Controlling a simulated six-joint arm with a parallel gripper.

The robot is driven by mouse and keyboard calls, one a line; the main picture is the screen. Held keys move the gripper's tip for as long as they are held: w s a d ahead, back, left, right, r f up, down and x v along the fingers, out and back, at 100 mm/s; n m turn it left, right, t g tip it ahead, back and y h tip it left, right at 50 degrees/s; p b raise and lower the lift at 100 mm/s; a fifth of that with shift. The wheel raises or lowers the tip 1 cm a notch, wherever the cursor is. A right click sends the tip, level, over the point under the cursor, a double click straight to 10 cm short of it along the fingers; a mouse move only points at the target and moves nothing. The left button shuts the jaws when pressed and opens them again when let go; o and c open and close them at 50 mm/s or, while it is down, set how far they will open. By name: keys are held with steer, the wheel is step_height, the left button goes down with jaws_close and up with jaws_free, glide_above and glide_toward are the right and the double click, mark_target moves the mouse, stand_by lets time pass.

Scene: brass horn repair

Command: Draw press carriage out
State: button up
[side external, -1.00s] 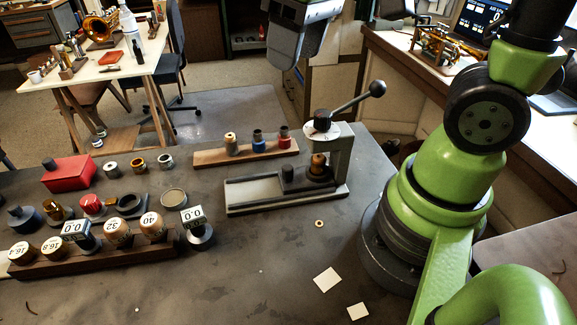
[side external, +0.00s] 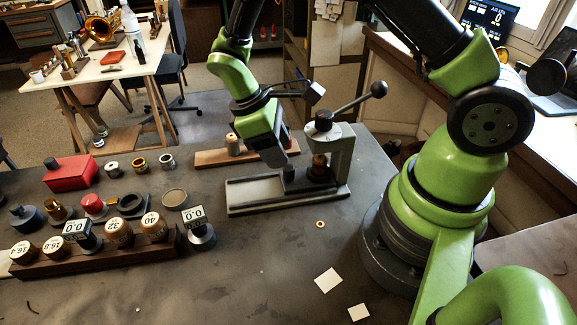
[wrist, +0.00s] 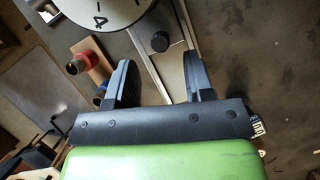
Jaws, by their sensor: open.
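The press (side external: 333,150) stands on the dark bench with its lever raised to the upper right. Its long grey base (side external: 243,195) runs to the left. The carriage's short black post (side external: 289,176) stands on the base, left of a brass piece (side external: 319,164) under the press head. My gripper (side external: 282,163) is open and points down just above the black post. In the wrist view, the post's round black top (wrist: 160,41) lies between and beyond the two fingertips (wrist: 158,62). I cannot tell whether either finger touches it.
The press's white numbered disc (wrist: 100,14) is close to my gripper. Behind the base is a wooden board (side external: 210,157) with small parts, partly hidden by my gripper. A wooden rack (side external: 90,257) with several tools is at left. The bench front is mostly clear.

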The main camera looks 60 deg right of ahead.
mark_target(287, 168)
steer(key=x, duration=0.5)
steer(key=shift+s+d+f, duration=0.1)
steer(key=shift+f, duration=0.2)
jaws_close()
